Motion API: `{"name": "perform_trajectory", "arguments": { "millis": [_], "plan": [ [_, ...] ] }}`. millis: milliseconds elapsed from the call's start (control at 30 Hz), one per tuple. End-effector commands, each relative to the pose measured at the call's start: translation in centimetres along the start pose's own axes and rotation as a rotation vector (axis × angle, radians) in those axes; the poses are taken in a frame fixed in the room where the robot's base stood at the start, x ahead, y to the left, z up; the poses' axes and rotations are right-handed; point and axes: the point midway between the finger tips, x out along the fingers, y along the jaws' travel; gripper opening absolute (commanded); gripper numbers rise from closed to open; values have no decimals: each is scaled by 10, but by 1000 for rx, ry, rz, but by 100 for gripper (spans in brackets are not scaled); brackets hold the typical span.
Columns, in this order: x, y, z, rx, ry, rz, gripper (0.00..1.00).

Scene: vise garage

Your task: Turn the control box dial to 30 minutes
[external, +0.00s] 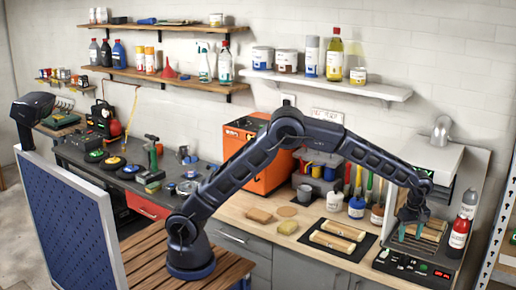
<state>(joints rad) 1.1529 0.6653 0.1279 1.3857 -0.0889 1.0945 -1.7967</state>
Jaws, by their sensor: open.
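A black control box (388,267) stands at the right end of the workbench. Its front panel carries small green lights or buttons and a red lit display (440,274). I cannot make out the dial or its setting at this size. My gripper (411,234) hangs down above the rear part of the box, with its two teal fingertips apart and nothing seen between them. The fingers overlap the wooden slats behind them in the picture, and I cannot tell whether they touch anything.
A white hooded unit (428,152) rises behind my gripper. Left of the box are wooden blocks on a dark mat (325,247), bottles and brushes. A wall shelf (330,86) hangs above my arm.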

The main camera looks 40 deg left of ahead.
Motion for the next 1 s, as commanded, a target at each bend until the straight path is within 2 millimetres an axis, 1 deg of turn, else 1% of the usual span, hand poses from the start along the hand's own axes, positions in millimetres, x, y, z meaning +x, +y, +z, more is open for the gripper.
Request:
{"name": "perform_trajectory", "arguments": {
  "millis": [300,400,500,700,1000],
  "plan": [
    [54,-1,0,0,1,-4,55],
    [70,-1,0,0,1,-4,55],
    [81,-1,0,0,1,-3,55],
    [94,0,0,0,1,-2,55],
    [96,0,0,0,1,-1,55]
  ]
}}
